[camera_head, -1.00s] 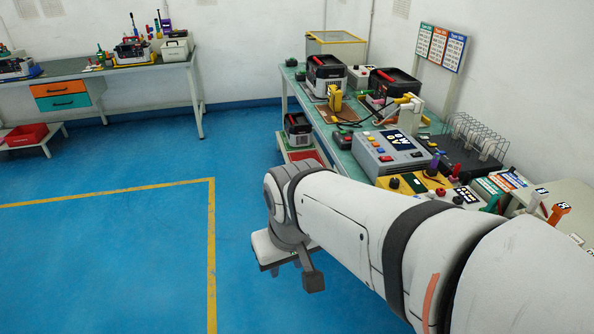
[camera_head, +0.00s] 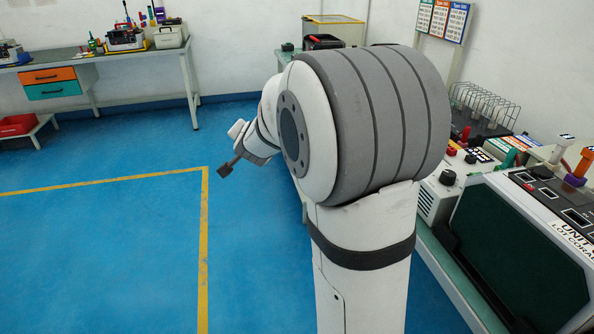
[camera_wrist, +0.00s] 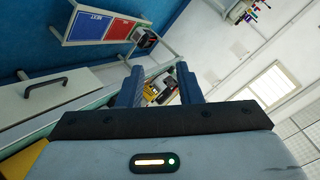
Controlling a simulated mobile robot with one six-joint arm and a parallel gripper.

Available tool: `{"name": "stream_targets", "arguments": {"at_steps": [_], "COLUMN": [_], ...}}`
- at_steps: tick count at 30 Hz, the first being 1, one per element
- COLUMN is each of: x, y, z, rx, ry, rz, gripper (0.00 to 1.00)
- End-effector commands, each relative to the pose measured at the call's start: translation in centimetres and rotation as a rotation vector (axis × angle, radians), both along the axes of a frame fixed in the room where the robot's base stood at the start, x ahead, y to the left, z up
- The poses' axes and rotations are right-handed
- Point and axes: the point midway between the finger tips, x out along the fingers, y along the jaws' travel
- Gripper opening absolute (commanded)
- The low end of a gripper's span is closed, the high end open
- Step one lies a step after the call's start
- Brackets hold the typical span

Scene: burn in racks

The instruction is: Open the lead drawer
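In the wrist view a pale drawer front (camera_wrist: 50,105) with a dark bar handle (camera_wrist: 45,88) lies at the left, tilted in the picture. I read no label on it, so I cannot tell whether it is the lead drawer. My gripper (camera_wrist: 160,74) has two blue fingers spread apart, with nothing held between them. The handle is left of the fingers and apart from them. An orange drawer (camera_head: 48,75) and a teal drawer (camera_head: 54,90) under the far-left bench look shut.
Blue and red panels (camera_wrist: 87,27), one reading NEXT, show in the wrist view. In the head view a large unit with a dark green panel (camera_head: 520,255) stands at right, near my arm. A wire rack (camera_head: 484,107) is behind it. Blue floor at left is clear.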

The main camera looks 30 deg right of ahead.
Motion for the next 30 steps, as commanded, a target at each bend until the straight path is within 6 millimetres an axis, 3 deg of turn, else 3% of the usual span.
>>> {"name": "stream_targets", "arguments": {"at_steps": [1, 3, 7, 12, 16, 21, 26, 30], "x": [2.4, 4.9, 7.5, 6.9, 5.1, 3.2, 2.8, 3.1], "y": [-2.2, -5.7, -12.5, -20.2, -23.5, -25.4, -26.7, -28.8], "z": [-3.8, -6.2, -11.5, -19.2, -23.9, -26.9, -27.2, -26.8], "rx": [0.049, 0.089, 0.133, 0.120, 0.072, 0.017, 0.002, 0.003], "ry": [-0.080, -0.200, -0.419, -0.688, -0.842, -0.954, -0.982, -0.982], "rz": [-0.101, -0.248, -0.528, -0.864, -1.045, -1.168, -1.196, -1.195], "gripper": [0.32, 0.32, 0.32, 0.32, 0.32, 0.32, 0.32, 0.32]}}
